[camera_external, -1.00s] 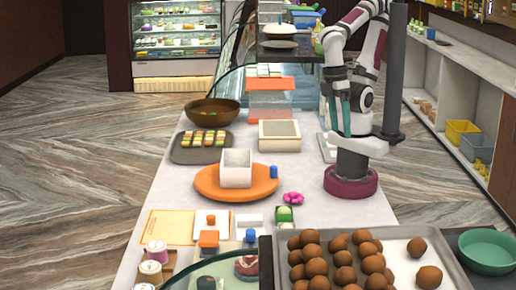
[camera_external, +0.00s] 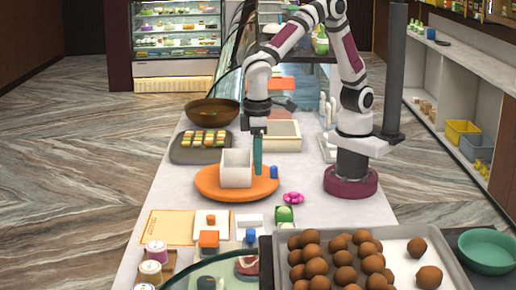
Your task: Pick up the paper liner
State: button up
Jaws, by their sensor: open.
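The paper liner is hard to single out in this view. A flat cream and orange sheet (camera_external: 168,227) lies at the front left of the counter and looks like paper. A white open-topped box (camera_external: 236,168) stands on a round orange plate (camera_external: 210,190). A small blue piece (camera_external: 274,172) is at the plate's right edge. My gripper (camera_external: 258,170) points down with teal fingers just right of the white box, over the plate. It is open and holds nothing that I can see. The fingers overlap from this side, so the gap between them is hidden.
A dark tray of sweets (camera_external: 186,155) and a brown bowl (camera_external: 213,112) stand behind the plate. A pink flower-shaped piece (camera_external: 293,198) lies to the right. A metal tray of brown balls (camera_external: 410,240) fills the front right. Small boxes and spools crowd the front left.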

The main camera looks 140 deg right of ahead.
aim_at(254, 215)
jog(key=f, duration=1)
jog(key=d+f, duration=0.1)
jog(key=f, duration=0.5)
jog(key=shift+w+d, duration=0.1)
grip_shut()
